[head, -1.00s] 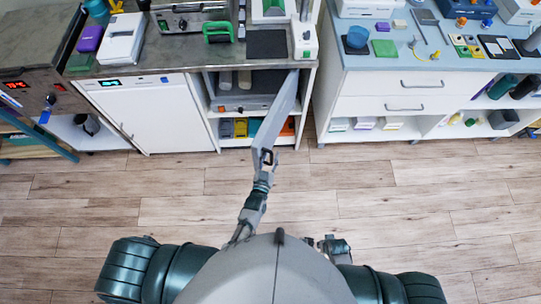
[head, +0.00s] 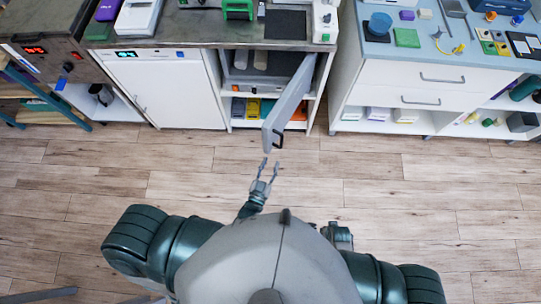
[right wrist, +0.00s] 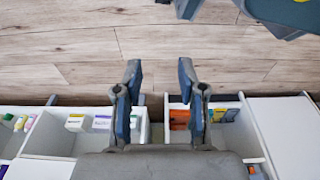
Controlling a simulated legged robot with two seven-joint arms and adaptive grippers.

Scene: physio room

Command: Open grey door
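The grey door (head: 288,98) stands swung out from the middle cabinet, hinged at the cabinet's right side. Its dark handle (head: 280,138) is near the free end, which points towards me. My left gripper (head: 268,166) is open and empty, just in front of the door's free end and apart from the handle. My right gripper shows in the right wrist view (right wrist: 159,76) with its fingers spread and nothing between them. In the head view my right arm is mostly hidden by my body.
The cabinet's open shelves (head: 262,108) hold a grey device and colourful boxes. The wooden floor (head: 400,190) between me and the furniture is clear.

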